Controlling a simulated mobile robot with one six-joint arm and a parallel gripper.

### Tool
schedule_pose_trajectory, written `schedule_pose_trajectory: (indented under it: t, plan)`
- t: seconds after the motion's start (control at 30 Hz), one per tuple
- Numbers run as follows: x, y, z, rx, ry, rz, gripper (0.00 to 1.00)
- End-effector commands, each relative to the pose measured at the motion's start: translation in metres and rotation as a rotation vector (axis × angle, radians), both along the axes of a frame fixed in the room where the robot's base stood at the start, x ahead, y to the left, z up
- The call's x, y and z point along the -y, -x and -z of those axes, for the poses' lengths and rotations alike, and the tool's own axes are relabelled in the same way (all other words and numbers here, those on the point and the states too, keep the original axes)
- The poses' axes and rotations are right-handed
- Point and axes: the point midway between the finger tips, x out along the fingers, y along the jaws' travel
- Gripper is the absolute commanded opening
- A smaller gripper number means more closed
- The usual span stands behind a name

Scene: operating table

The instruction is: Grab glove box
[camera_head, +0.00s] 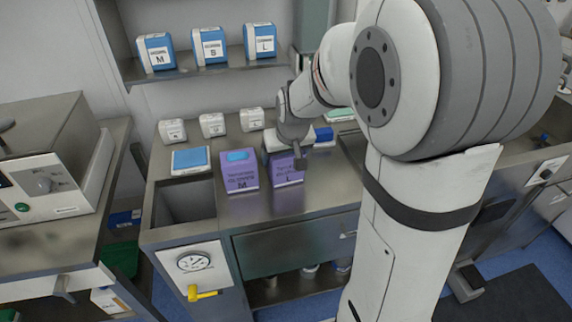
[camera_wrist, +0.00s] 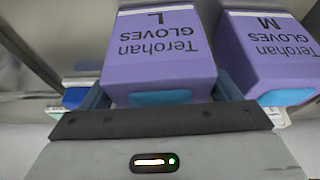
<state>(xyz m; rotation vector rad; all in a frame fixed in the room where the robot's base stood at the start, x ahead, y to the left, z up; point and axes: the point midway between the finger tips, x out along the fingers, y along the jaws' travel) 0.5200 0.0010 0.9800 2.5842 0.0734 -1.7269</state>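The purple size L glove box (camera_head: 287,175) stands on the steel counter, its upper part hidden by my gripper (camera_head: 284,152). In the wrist view the L box (camera_wrist: 160,55) fills the space between my gripper's two bluish fingers (camera_wrist: 160,98). The fingers are spread, one along each side of the box; whether they press on it cannot be told. The purple size M glove box (camera_head: 239,172) stands just left of the L box in the head view. In the wrist view the M box (camera_wrist: 270,50) is at right, close to one finger.
Several small white boxes (camera_head: 212,125) stand at the back of the counter (camera_head: 262,208). A blue-topped box (camera_head: 190,160) is left of the M box, behind a recessed bin (camera_head: 185,203). Blue boxes (camera_head: 209,45) sit on the shelf above. A blue item (camera_head: 323,134) lies right of my gripper.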

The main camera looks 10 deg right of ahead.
Motion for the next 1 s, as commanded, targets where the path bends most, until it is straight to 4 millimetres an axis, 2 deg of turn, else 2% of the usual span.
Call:
schedule_pose_trajectory:
  t: [0.03, 0.37, 0.63, 0.77, 1.0]
  plan:
    - [0.000, 0.000, 0.000, 0.000, 0.000, 0.000, 0.79]
    - [0.000, 0.000, 0.000, 0.000, 0.000, -0.001, 0.52]
    - [-0.001, 0.000, -0.004, 0.003, 0.000, -0.001, 0.51]
    - [-0.001, -0.001, -0.020, 0.006, -0.001, -0.002, 0.51]
    - [-0.001, -0.001, -0.070, 0.007, -0.001, -0.002, 0.51]
